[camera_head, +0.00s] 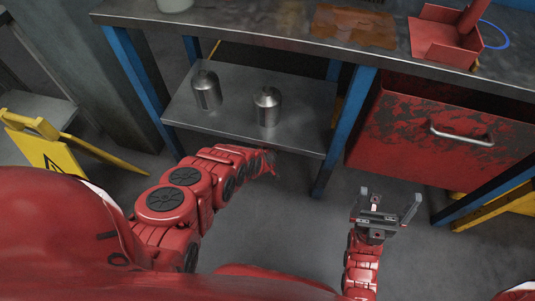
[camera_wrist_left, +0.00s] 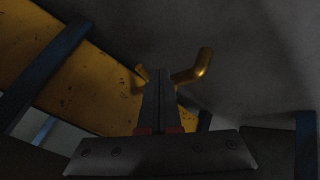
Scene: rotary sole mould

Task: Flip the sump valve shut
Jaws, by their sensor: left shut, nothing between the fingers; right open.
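My left gripper (camera_wrist_left: 161,80) is shut and empty in the dim left wrist view. A bent brass-coloured piece (camera_wrist_left: 197,69), perhaps the sump valve's lever, shows just right of its fingertips. A smaller yellowish bit (camera_wrist_left: 140,72) shows to their left. I cannot tell whether the fingers touch either piece or which way the valve is set. In the head view my left arm reaches to the front edge of the lower shelf, which hides the gripper's fingers; no valve shows there. My right gripper (camera_head: 388,212) is open and empty over the floor, in front of the red drawer.
The lower shelf (camera_head: 235,135) holds two metal canisters (camera_head: 207,90) (camera_head: 267,106). A workbench (camera_head: 290,30) on blue legs stands above it. A red drawer (camera_head: 430,130) hangs at right. A worn yellow surface (camera_wrist_left: 75,80) fills the wrist view's left. Floor is clear between the arms.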

